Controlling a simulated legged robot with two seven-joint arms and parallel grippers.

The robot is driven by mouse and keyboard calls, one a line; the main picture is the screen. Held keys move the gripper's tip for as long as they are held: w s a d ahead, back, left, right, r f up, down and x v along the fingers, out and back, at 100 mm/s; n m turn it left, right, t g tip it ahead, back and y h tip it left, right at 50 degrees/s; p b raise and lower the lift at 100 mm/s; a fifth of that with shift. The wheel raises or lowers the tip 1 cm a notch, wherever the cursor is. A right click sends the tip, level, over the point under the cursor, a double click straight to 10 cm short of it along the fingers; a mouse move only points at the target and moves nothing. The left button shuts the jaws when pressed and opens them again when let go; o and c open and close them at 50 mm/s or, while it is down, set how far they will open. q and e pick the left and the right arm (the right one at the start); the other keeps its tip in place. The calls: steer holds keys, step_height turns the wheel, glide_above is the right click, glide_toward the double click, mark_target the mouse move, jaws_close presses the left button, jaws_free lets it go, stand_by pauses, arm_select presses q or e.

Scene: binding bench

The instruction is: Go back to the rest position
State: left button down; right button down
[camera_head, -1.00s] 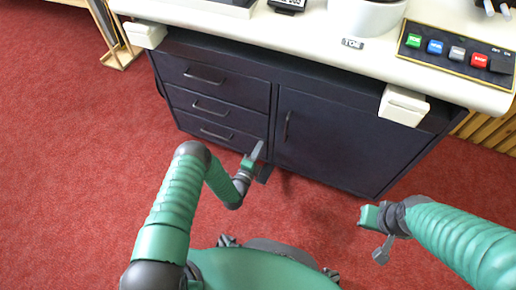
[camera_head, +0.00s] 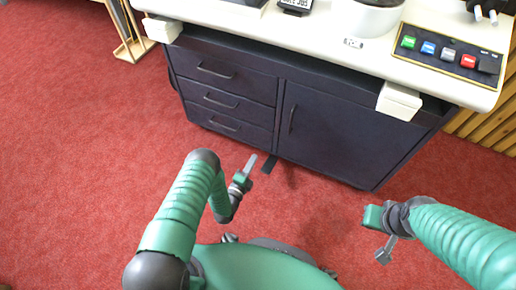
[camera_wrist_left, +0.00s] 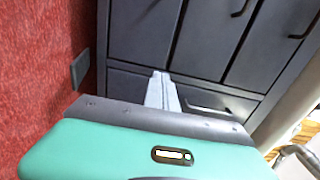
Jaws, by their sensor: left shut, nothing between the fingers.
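My left gripper (camera_head: 249,166) is shut and empty, held over the red carpet in front of the dark cabinet. Its closed fingers also show in the left wrist view (camera_wrist_left: 161,92), with the cabinet drawers behind them. My right gripper (camera_head: 386,250) is at the lower right of the head view, over the carpet and apart from the bench. Its fingers are small and seen at an angle, so I cannot tell whether they are open or shut.
The dark cabinet (camera_head: 334,132) with drawers stands under the cream bench top (camera_head: 300,33). A panel with coloured buttons (camera_head: 449,53), a white pot (camera_head: 366,16) and a wooden stand (camera_head: 130,45) are beyond. The carpet (camera_head: 90,190) around my arms is clear.

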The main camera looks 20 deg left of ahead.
arm_select(q)
steer(key=w+r+n+g+p, duration=0.2)
steer(key=w+r+n+g, duration=0.1)
steer(key=w+r, duration=0.35)
step_height(320, 180, up, 11)
steer(key=s+n+g+y, duration=0.1)
steer(key=s+n+g, duration=0.1)
steer(key=n+g, duration=0.35)
steer(key=s+d+r+n+g+p, duration=0.1)
steer(key=s+r+n+g, duration=0.1)
steer(key=s+r+n, duration=0.45)
steer(key=s+r+n+g+p, duration=0.1)
steer(key=s+r+g, duration=0.25)
steer(key=s, duration=0.65)
steer(key=s+d+r+n+g+p, duration=0.1)
steer(key=s+r+n+p, duration=0.15)
steer(key=s+r, duration=0.5)
step_height(320, 180, up, 35)
steer(key=p, duration=3.6)
steer(key=shift+s+y, duration=0.3)
steer(key=shift+s, duration=0.1)
steer(key=shift+n, duration=0.25)
